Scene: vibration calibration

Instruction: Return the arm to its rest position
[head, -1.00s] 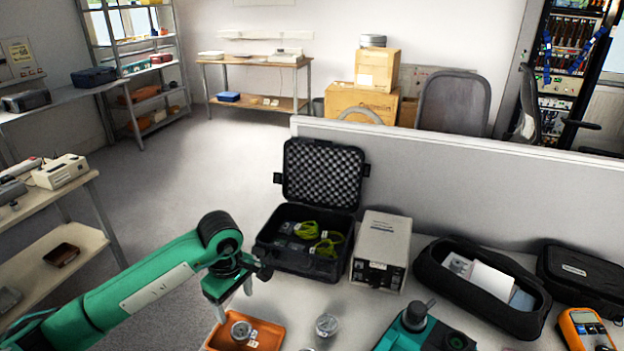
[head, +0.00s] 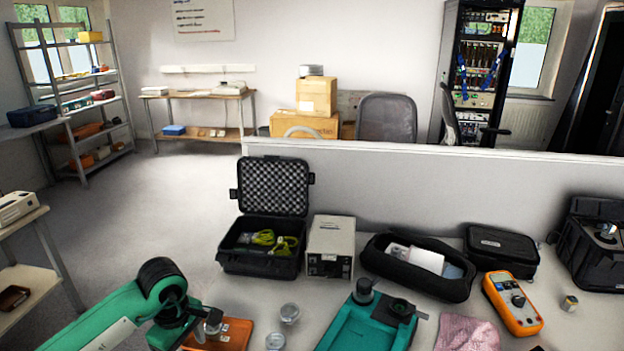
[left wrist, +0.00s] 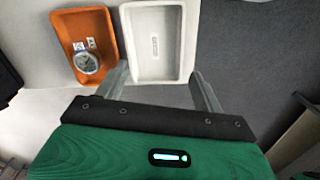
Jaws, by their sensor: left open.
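My left arm comes in from the lower left in the head view. Its green gripper (head: 198,326) is beside the orange tray (head: 232,336) at the table's front left. In the left wrist view the gripper (left wrist: 162,88) is open, with nothing between its two grey fingers. Beyond the fingers are the orange tray (left wrist: 63,35), holding a round metal part (left wrist: 86,62) and small labels, and an empty-looking white tray (left wrist: 140,72).
A grey partition (head: 420,190) runs behind. Open floor lies left.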

